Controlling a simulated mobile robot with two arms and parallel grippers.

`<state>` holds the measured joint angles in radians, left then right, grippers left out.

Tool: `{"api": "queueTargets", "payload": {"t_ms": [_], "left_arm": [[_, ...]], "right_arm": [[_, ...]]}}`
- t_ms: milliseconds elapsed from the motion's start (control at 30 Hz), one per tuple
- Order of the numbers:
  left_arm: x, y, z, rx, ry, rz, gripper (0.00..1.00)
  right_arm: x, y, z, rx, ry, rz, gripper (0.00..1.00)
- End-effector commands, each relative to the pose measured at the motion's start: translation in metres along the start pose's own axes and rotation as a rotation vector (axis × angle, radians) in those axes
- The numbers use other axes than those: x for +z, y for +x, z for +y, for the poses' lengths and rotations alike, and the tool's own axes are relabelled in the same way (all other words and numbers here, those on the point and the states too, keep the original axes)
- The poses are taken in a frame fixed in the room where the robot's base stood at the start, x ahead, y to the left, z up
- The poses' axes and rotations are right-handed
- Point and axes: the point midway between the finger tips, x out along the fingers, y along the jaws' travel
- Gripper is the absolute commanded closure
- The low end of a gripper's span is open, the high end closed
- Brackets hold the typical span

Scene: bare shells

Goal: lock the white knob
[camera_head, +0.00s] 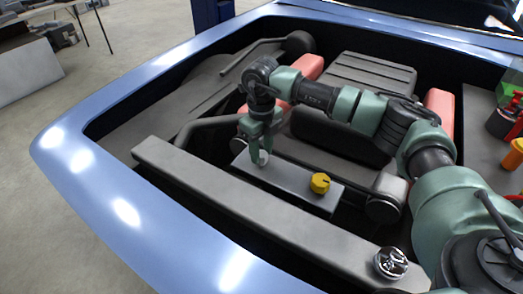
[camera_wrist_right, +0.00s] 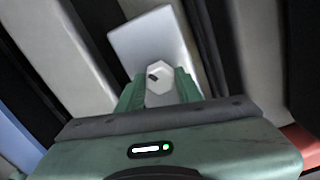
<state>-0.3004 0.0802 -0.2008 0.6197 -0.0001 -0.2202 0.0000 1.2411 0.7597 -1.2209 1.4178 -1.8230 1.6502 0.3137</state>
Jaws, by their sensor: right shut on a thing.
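The white knob (camera_wrist_right: 160,80) is a pale faceted knob on a grey metal plate (camera_wrist_right: 153,38). In the wrist view it sits between the two green fingers of my right gripper (camera_wrist_right: 160,92), which is shut on it. In the head view the knob (camera_head: 262,158) shows as a small pale spot by the fingertips of my right gripper (camera_head: 259,155), mostly hidden by them. The gripper points down at the left part of the plate (camera_head: 292,183). A dark mark shows on the knob's face in the wrist view. My left gripper is not in view.
A yellow knob (camera_head: 320,183) stands on the same plate, to the right. A chrome cap (camera_head: 391,262) sits on the grey front beam (camera_head: 240,210). The blue car body (camera_head: 75,160) rims the engine bay. Red and orange items stand at the right edge.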

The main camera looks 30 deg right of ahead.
Motion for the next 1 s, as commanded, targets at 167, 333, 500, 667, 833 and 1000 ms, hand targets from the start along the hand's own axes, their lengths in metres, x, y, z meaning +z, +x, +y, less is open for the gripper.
{"api": "queueTargets", "payload": {"t_ms": [167, 333, 500, 667, 833, 1000], "left_arm": [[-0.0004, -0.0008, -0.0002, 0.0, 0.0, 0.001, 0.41], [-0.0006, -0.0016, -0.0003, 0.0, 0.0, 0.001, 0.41], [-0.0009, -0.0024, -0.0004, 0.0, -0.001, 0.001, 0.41], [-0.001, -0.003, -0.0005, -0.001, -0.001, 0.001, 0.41], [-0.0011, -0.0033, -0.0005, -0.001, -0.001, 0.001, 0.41], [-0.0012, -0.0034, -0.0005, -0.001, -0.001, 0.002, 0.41]], "right_arm": [[0.002, -0.0031, -0.0009, 0.0, 0.165, -0.008, 1.0], [0.002, -0.0033, -0.0011, 0.0, 0.308, -0.008, 1.0], [0.002, -0.0034, -0.0013, 0.0, 0.421, -0.009, 1.0], [0.0023, -0.0038, -0.0015, 0.0, 0.498, -0.01, 1.0], [0.0025, -0.0041, -0.0017, 0.0, 0.544, -0.011, 1.0], [0.0027, -0.0042, -0.0018, 0.0, 0.563, -0.011, 1.0]]}}
